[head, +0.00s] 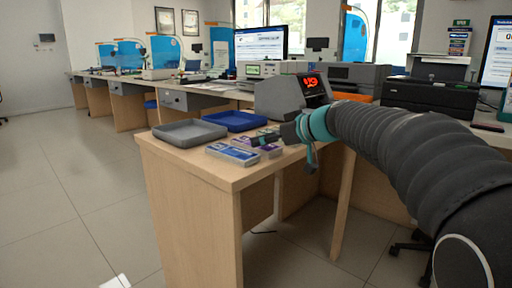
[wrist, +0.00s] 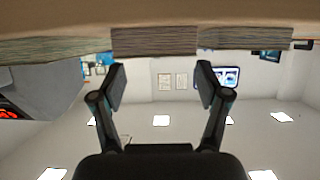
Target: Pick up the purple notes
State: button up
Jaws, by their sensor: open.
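The purple notes (head: 270,151) lie as a banded bundle on the wooden counter end, just right of a blue-and-white bundle (head: 231,154). My gripper (head: 282,138) is low over the counter beside the bundles and hides part of them. In the wrist view, which is upside down, my gripper (wrist: 163,84) is open with nothing between its fingers. The edge of one note bundle (wrist: 153,41) is ahead, roughly in line with the gap and apart from the fingertips. Its colour cannot be told from this edge.
A grey tray (head: 190,134) and a blue tray (head: 235,121) stand behind the bundles. A grey machine with a red display (head: 290,96) stands behind my gripper. Other bundle edges flank the middle one, at left (wrist: 55,48) and right (wrist: 242,38) in the wrist view.

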jog(key=x, duration=0.4)
jog(key=shift+w+d+f, duration=0.1)
jog(key=shift+f, duration=0.35)
jog(key=c, duration=1)
jog(key=shift+o, duration=0.2)
jog(key=shift+r, duration=0.15)
